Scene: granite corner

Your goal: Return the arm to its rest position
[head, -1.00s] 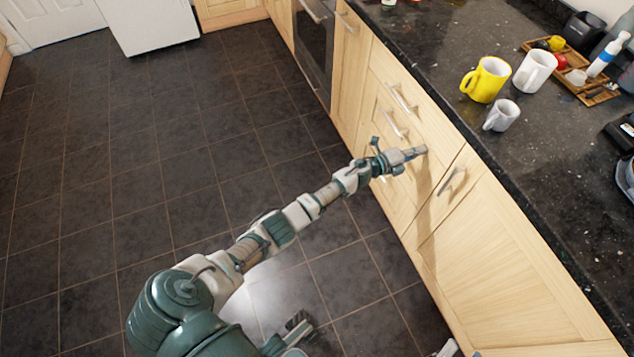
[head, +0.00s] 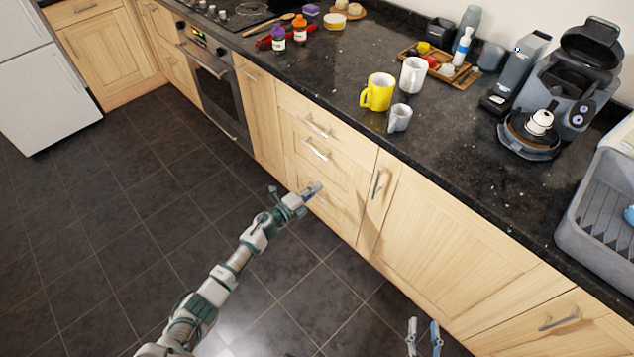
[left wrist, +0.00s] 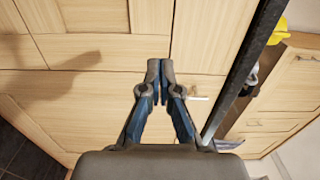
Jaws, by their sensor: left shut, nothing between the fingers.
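My left arm reaches from the bottom left of the head view toward the wooden drawers (head: 312,180) under the counter. My left gripper (head: 316,187) is in front of the lower drawer, below the counter edge. In the left wrist view its blue-grey fingers (left wrist: 160,68) meet at the tips with nothing between them, facing the pale wood fronts. A handle shows just right of the fingers there. Whether the fingertips touch the wood is unclear. My right gripper (head: 424,324) shows only its two fingers at the bottom edge, spread apart and empty.
The dark granite counter (head: 470,185) holds a yellow mug (head: 378,92), two white mugs, a wooden tray (head: 440,70), a coffee machine (head: 565,95) and a grey dish rack (head: 600,205). An oven (head: 213,88) stands left of the drawers. The tiled floor (head: 120,220) is clear.

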